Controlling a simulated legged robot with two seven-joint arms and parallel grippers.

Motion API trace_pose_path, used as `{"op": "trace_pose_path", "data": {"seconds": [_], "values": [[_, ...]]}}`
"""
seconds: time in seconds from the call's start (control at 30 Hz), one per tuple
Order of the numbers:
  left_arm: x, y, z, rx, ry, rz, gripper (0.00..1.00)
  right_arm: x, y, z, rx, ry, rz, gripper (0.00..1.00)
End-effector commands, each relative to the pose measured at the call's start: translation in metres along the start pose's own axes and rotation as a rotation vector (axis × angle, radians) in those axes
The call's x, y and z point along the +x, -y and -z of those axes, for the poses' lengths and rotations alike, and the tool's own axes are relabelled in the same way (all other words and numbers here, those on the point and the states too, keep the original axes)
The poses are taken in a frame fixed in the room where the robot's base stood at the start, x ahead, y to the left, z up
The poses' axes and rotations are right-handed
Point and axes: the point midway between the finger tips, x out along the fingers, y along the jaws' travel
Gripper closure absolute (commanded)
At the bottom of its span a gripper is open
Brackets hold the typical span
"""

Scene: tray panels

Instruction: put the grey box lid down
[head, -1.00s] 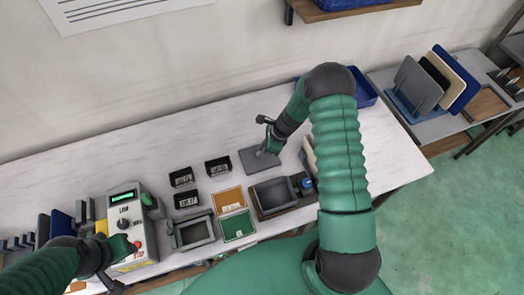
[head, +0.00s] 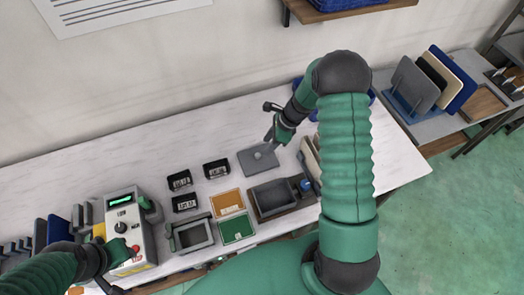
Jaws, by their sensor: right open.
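The grey box lid (head: 257,161) is a flat grey plate with a small light knob. It lies flat on the white table, behind the grey box. The open grey box (head: 272,194) sits in a dark wooden tray at the table's front. My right gripper (head: 271,144) is open, just above and behind the lid's knob, and looks apart from it. My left gripper (head: 112,284) is at the lower left, beside the machine with the red button; its fingers are too small and dark to read.
The control machine (head: 126,228) stands at the left. Small black bins (head: 183,190), an orange tray (head: 227,202), a green tray (head: 237,228) and a grey frame (head: 192,235) lie between it and the box. The table behind the lid is mostly clear.

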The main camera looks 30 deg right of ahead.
Motion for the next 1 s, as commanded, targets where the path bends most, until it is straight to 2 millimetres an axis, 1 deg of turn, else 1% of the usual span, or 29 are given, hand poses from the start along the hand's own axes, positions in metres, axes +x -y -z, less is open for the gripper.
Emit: {"op": "trace_pose_path", "data": {"seconds": [0.03,0.1,0.23,0.27,0.3,0.37,0.4,0.47,0.5,0.57,0.6,0.7,0.73,0.8,1.0], "values": [[0.001,0.000,0.000,0.000,0.000,0.000,0.64,-0.013,0.001,0.000,0.000,0.000,0.004,0.58],[0.002,0.000,0.000,0.000,0.000,0.000,0.64,-0.026,0.000,-0.001,-0.002,0.000,0.002,0.58],[0.002,0.000,-0.001,0.000,0.000,0.000,0.64,-0.041,-0.001,-0.001,-0.009,-0.003,0.000,0.58],[0.002,0.000,-0.001,0.000,0.000,0.000,0.64,-0.044,-0.004,-0.004,-0.037,-0.009,-0.003,0.58],[0.002,0.000,0.000,0.000,0.000,0.000,0.64,-0.048,-0.012,-0.010,-0.111,-0.026,-0.010,0.58],[0.002,0.000,0.000,0.000,0.000,0.000,0.64,-0.055,-0.034,-0.026,-0.327,-0.075,-0.027,0.58],[0.002,0.000,0.000,0.000,0.000,0.000,0.64,-0.061,-0.056,-0.038,-0.535,-0.118,-0.044,0.58],[0.002,0.000,0.000,0.000,0.000,0.000,0.64,-0.071,-0.092,-0.055,-0.905,-0.187,-0.077,0.58],[0.002,0.000,0.000,0.000,0.000,0.000,0.64,-0.078,-0.116,-0.063,-1.160,-0.230,-0.100,0.58],[0.002,0.000,0.000,0.000,0.000,0.000,0.64,-0.087,-0.147,-0.071,-1.520,-0.284,-0.132,0.58],[0.002,0.000,0.000,0.000,0.000,0.000,0.64,-0.091,-0.165,-0.074,-1.728,-0.313,-0.149,0.58],[0.002,0.000,-0.001,0.000,0.000,0.000,0.64,-0.098,-0.192,-0.078,-2.092,-0.359,-0.182,0.58],[0.002,0.000,-0.001,0.000,0.000,0.000,0.64,-0.098,-0.196,-0.078,-2.154,-0.366,-0.190,0.58],[0.002,0.000,-0.001,-0.001,0.000,0.000,0.64,-0.099,-0.200,-0.078,-2.221,-0.373,-0.199,0.58],[0.002,0.000,-0.001,0.000,0.000,0.000,0.64,-0.099,-0.198,-0.076,-2.221,-0.371,-0.200,0.58]]}}
